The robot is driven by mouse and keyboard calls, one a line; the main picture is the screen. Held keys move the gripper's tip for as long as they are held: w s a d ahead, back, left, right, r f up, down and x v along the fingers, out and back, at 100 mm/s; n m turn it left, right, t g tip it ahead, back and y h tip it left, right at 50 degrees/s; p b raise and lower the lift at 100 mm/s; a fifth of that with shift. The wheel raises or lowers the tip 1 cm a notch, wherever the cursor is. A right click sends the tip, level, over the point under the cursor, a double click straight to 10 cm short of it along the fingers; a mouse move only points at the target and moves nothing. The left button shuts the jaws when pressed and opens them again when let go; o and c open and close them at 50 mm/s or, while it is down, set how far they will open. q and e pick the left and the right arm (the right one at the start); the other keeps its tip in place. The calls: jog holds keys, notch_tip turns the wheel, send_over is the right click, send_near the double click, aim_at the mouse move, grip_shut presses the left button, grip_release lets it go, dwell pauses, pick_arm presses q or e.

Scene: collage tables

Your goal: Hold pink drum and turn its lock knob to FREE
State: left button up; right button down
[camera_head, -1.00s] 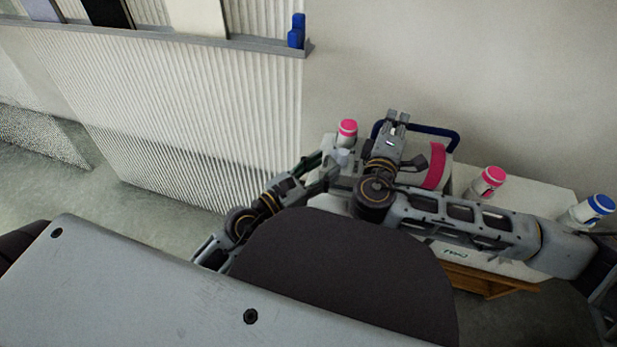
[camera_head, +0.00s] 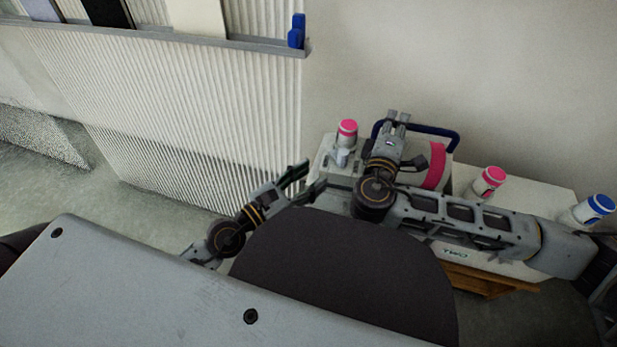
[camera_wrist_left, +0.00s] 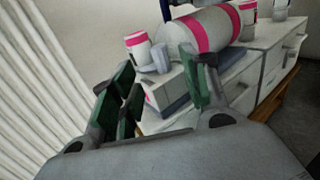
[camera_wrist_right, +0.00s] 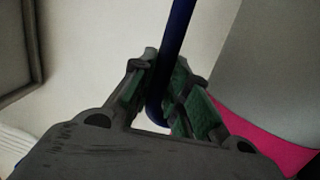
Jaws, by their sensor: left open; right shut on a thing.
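The drum is a white cylinder with pink bands, lying on the cabinet; its pink band (camera_head: 437,166) shows in the head view and its body (camera_wrist_left: 205,28) in the left wrist view. My right gripper (camera_head: 398,120) is shut on the drum's blue handle (camera_head: 447,136), and the bar (camera_wrist_right: 172,65) passes between its fingers in the right wrist view. My left gripper (camera_head: 308,180) is open and empty, left of the cabinet's front edge and apart from the drum. A grey knob-like piece (camera_wrist_left: 160,57) stands left of the drum. Its marking cannot be read.
A pink-capped bottle (camera_head: 347,132) stands at the cabinet's left end. Another pink-capped bottle (camera_head: 489,181) and a blue-capped bottle (camera_head: 595,208) stand to the right. A ribbed white panel (camera_head: 190,120) is on the left. Floor beside it is clear.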

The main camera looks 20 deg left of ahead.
dwell(0.3)
pick_arm(q)
jog(key=m+g+h, duration=0.4)
jog(key=m+g, duration=0.5)
jog(key=g, duration=0.3)
send_near(344, 152)
jog(key=shift+w+f, duration=0.55)
jog(key=shift+w, duration=0.5)
jog(key=shift+s+a+r+m+g, duration=0.15)
jog(key=shift+a+r+m+g, duration=0.7)
jog(key=shift+a+m+g, duration=0.4)
jog(key=shift+d, duration=0.2)
jog(key=shift+d, duration=0.15)
jog(key=shift+x, duration=5.9)
